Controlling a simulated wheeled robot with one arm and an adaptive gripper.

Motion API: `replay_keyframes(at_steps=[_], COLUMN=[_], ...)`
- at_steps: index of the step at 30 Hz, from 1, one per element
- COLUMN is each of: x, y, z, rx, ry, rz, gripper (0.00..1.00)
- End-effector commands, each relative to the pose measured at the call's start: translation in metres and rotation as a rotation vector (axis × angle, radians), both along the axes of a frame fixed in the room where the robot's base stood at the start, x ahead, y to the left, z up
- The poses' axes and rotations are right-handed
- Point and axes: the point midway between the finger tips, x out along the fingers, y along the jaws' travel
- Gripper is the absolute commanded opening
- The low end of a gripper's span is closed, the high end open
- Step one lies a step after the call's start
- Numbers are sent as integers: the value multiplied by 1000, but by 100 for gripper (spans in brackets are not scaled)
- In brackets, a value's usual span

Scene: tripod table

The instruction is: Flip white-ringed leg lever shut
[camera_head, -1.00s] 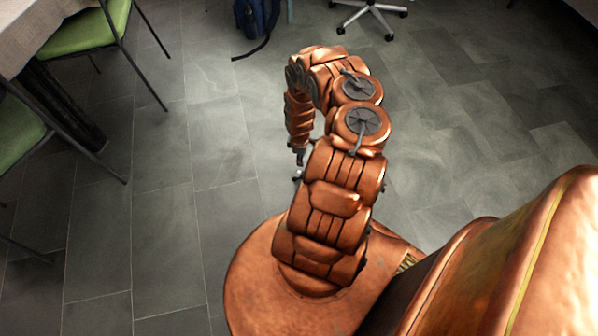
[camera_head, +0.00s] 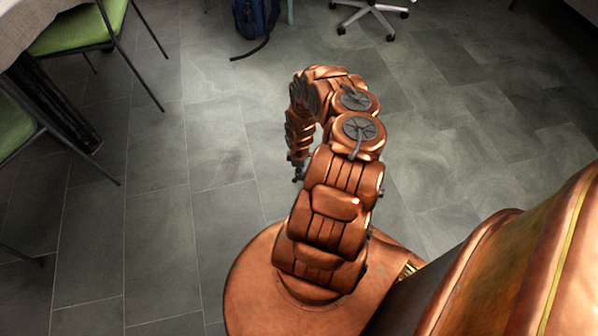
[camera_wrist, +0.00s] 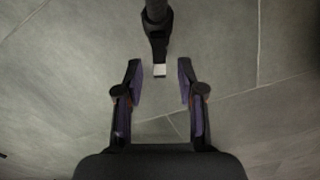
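My gripper (camera_wrist: 159,66) is open in the wrist view, with one dark finger on each side. A small white patch (camera_wrist: 160,70) sits at the lower end of that part, between my fingertips. Gaps show on both sides, with no clear contact. I cannot tell whether the white patch is a ring or a lever, or how the lever stands. In the head view my arm hides most of my gripper, and no tripod can be made out.
Grey floor tiles (camera_head: 155,220) lie open around my arm. Green chairs (camera_head: 75,32) and a pale-topped table (camera_head: 22,22) stand at the left. A dark blue backpack (camera_head: 258,15) and a wheeled chair base (camera_head: 368,14) are at the back.

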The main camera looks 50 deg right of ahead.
Motion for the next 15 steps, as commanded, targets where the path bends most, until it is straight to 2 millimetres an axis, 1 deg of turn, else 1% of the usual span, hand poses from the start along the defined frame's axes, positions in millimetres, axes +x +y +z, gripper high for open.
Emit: replay_keyframes(at_steps=[8, 15], x=[0, 0], y=[0, 0], z=[0, 0], rx=[-1, -1], ry=[-1, -1], rz=[0, 0], gripper=[38, 12])
